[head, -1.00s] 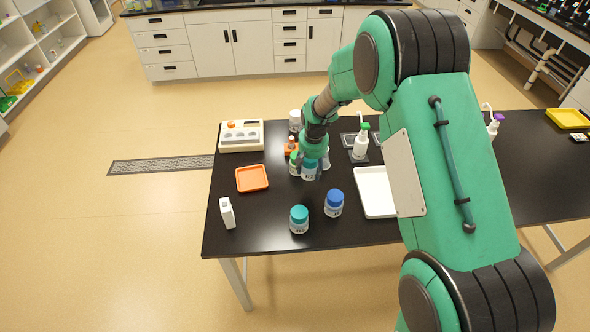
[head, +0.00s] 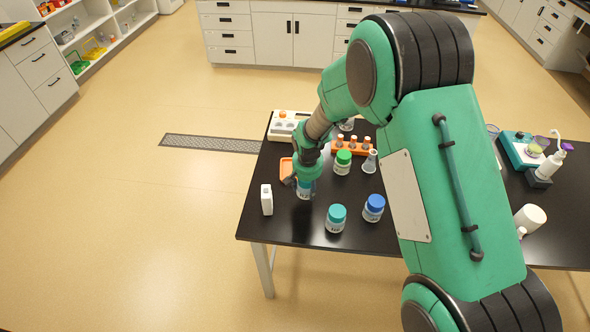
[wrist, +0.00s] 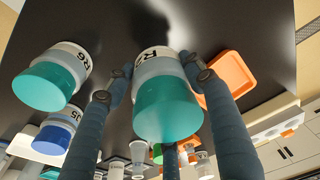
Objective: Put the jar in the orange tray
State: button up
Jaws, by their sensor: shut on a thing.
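My gripper (head: 303,184) is shut on a white jar with a teal lid (wrist: 167,105), marked with an R. The jar (head: 305,194) shows partly below the fingers in the head view. The orange tray (head: 286,168) lies just behind and left of it, partly hidden by my gripper. In the wrist view the tray (wrist: 232,72) is empty where visible, right of the held jar and close to a finger. The gap between jar and table is hard to judge.
A second teal-lidded jar (head: 336,218), a blue-lidded jar (head: 373,208) and a green-lidded jar (head: 343,162) stand to the right. A white bottle (head: 267,199) stands at the left. An orange tube rack (head: 352,147) and a white rack (head: 288,124) are behind.

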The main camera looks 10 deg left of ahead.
jog(key=shift+s+a, duration=0.1)
jog(key=shift+a, duration=0.05)
dwell(0.3)
jog(key=w+a, duration=0.2)
jog(key=w, duration=0.3)
jog(key=w+a+f, duration=0.1)
jog(key=w, duration=0.4)
jog(key=w+a, duration=0.2)
jog(key=w, duration=0.3)
jog(key=shift+a+f, duration=0.3)
jog(key=shift+a, duration=0.05)
jog(key=shift+f, duration=1.75)
jog(key=shift+f, duration=0.2)
jog(key=o, duration=0.9)
jog(key=shift+o, duration=0.2)
jog(key=shift+r, duration=0.2)
